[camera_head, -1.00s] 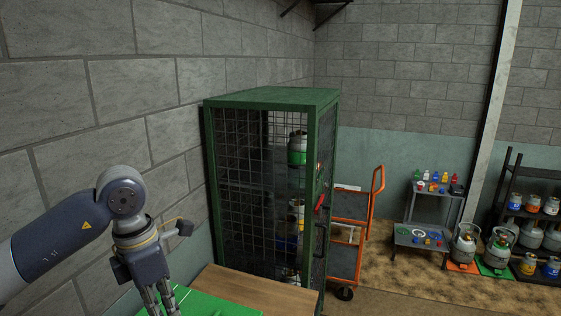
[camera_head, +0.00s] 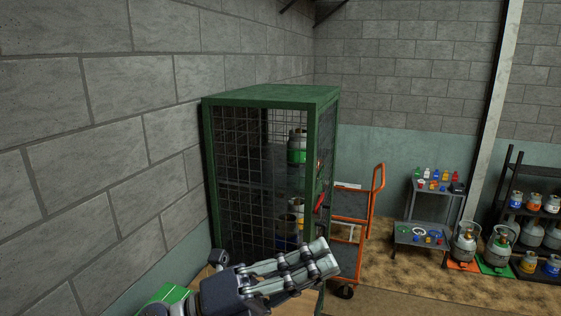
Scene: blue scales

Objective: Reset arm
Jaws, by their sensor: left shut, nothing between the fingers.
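My left gripper (camera_head: 325,260) is in the lower middle of the head view, in front of the lower part of the green mesh cage. Its fingers lie together and point to the right, with nothing between them. The rest of my left arm is mostly below the picture's edge. My right gripper is not in view.
The green cage (camera_head: 270,97) stands against the grey wall with gas cylinders (camera_head: 297,147) inside. A wooden table top with a green item (camera_head: 165,298) is at the bottom. An orange trolley (camera_head: 378,190), a grey cart (camera_head: 437,188) and a dark cylinder rack (camera_head: 510,175) stand further right.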

